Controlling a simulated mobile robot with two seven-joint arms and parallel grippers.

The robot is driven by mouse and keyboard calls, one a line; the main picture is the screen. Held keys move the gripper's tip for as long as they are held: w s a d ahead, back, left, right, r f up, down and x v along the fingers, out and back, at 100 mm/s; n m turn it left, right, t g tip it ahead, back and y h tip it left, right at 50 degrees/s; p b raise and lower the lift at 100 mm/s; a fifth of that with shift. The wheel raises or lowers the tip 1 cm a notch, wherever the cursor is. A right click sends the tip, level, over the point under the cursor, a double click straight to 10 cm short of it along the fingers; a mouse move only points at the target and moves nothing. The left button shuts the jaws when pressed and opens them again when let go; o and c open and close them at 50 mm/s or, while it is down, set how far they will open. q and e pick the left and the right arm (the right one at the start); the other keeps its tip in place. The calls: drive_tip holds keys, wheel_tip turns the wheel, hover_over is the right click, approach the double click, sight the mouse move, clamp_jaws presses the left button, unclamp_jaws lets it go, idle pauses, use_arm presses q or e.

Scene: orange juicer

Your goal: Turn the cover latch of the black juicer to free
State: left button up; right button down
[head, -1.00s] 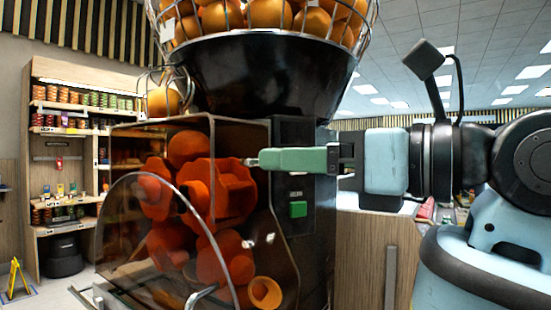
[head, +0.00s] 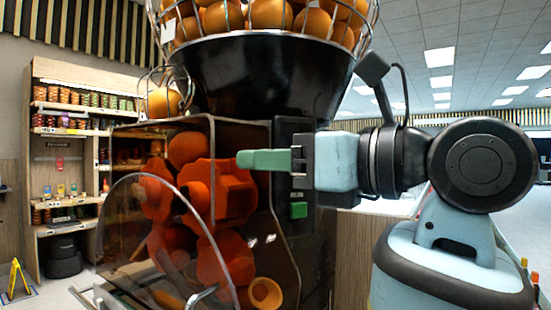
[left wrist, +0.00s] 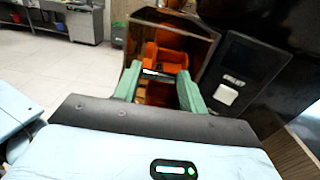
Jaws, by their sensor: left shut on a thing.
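The black juicer (head: 262,80) stands in the middle of the head view. Its clear cover (head: 125,215) is at the front, over orange-red press drums (head: 215,190). My left gripper (head: 240,159) reaches in from the right, its green fingers level at the upper part of the cover. In the left wrist view the fingers (left wrist: 157,72) stand on both sides of the small metal and dark cover latch (left wrist: 154,72), and they are shut on it. In the head view the fingers hide the latch, so its turn angle cannot be told there. My right gripper is not in view.
A green button (head: 298,210) is on the dark panel beside the drums. Oranges (head: 270,14) fill the wire basket on top. A goods shelf (head: 70,150) and a yellow floor sign (head: 16,279) are at the left. Open floor lies at the lower left.

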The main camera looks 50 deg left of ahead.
use_arm(q)
drive_tip(key=shift+n, duration=0.3)
drive_tip(key=shift+s+d+f+n, duration=0.1)
drive_tip(key=shift+n, duration=4.2)
drive_tip(key=shift+s+f+n, duration=0.1)
drive_tip(key=shift+n, duration=4.2)
drive_tip(key=o, duration=1)
drive_tip(key=shift+d, duration=0.15)
